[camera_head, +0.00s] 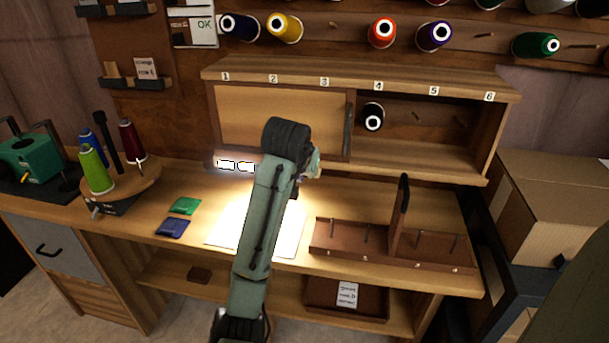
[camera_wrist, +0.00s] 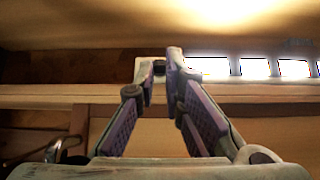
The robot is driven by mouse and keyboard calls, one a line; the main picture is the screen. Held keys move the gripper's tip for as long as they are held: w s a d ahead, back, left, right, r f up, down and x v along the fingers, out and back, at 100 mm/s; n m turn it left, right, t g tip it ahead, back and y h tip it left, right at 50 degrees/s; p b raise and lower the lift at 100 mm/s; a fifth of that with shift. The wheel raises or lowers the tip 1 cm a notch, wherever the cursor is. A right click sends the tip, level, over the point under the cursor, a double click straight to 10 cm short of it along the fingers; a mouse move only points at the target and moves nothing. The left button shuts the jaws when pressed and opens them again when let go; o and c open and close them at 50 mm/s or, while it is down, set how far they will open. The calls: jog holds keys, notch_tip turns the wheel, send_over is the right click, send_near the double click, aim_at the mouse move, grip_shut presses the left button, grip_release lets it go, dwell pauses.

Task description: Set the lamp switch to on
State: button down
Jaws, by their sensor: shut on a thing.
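The lamp (camera_head: 236,165) is a row of bright white segments along the back under the cabinet, and it is lit. It also shows in the wrist view (camera_wrist: 254,68), just right of my fingertips. My gripper (camera_wrist: 160,70) is shut at the left end of this lamp. The lamp switch (camera_wrist: 159,66) is a small dark part between the fingertips, mostly hidden by them; a pale frame shows around it. Its exact position cannot be read. In the head view my own arm hides the gripper's fingers and the switch.
A wooden cabinet (camera_head: 270,122) with a sliding door hangs above the bench (camera_head: 190,240). A peg rack (camera_head: 340,240) with an upright divider stands right of my arm. A spool stand (camera_head: 130,185) and green and blue packets (camera_head: 184,206) lie left. A cardboard box (camera_head: 555,200) is at right.

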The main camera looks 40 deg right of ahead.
dwell(0.4)
jog(key=c, duration=1.7)
grip_release()
jog(key=shift+w+r+y, duration=0.1)
jog(key=shift+y, duration=0.2)
jog(key=v, duration=1.2)
jog(key=shift+w, duration=0.1)
